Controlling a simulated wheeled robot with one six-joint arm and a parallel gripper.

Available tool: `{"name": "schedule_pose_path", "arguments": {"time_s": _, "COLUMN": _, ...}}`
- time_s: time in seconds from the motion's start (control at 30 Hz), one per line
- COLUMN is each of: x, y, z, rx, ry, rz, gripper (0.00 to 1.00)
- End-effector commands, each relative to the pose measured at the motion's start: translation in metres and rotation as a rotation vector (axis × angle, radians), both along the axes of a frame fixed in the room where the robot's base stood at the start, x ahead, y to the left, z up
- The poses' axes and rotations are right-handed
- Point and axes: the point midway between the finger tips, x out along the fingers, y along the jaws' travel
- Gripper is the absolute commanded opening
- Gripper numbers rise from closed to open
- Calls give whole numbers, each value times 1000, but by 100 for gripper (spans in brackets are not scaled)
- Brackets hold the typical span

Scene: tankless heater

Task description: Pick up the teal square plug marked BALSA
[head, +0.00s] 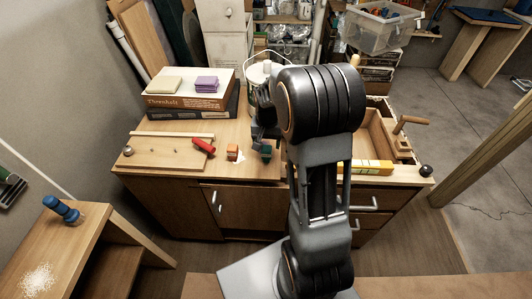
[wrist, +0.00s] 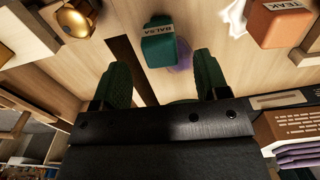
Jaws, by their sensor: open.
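The teal square plug (wrist: 158,48) has a light label reading BALSA and sits on the wooden bench top. It also shows in the head view (head: 266,152), close to the front edge. My gripper (wrist: 162,72) is open, with its two dark green fingers apart and nothing between them. In the wrist view the plug lies just beyond the fingertips, roughly centred between them. In the head view my gripper (head: 260,138) is beside the plug, partly hidden by my arm. I cannot tell its exact height above the bench.
An orange block marked TEAK (wrist: 278,22) stands beside the plug. A red cylinder (head: 204,146) lies on a board to the left. A brass round object (wrist: 76,20) shows in the wrist view. Stacked boxes (head: 190,92) stand behind, and a yellow level (head: 370,167) lies at right.

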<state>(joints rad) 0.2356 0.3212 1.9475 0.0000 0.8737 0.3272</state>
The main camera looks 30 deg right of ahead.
Motion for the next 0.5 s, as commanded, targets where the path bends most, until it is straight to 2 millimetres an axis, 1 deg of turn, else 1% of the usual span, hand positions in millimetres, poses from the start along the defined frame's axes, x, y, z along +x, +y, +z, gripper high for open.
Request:
{"name": "schedule_pose_path", "arguments": {"time_s": 0.1, "x": 0, "y": 0, "z": -11, "rx": 1, "ry": 1, "rz": 0, "gripper": 68}}
{"name": "schedule_pose_path", "arguments": {"time_s": 0.3, "x": -1, "y": 0, "z": -21, "rx": 1, "ry": 1, "rz": 0, "gripper": 68}}
{"name": "schedule_pose_path", "arguments": {"time_s": 0.5, "x": 0, "y": 1, "z": -47, "rx": 1, "ry": 3, "rz": 0, "gripper": 68}}
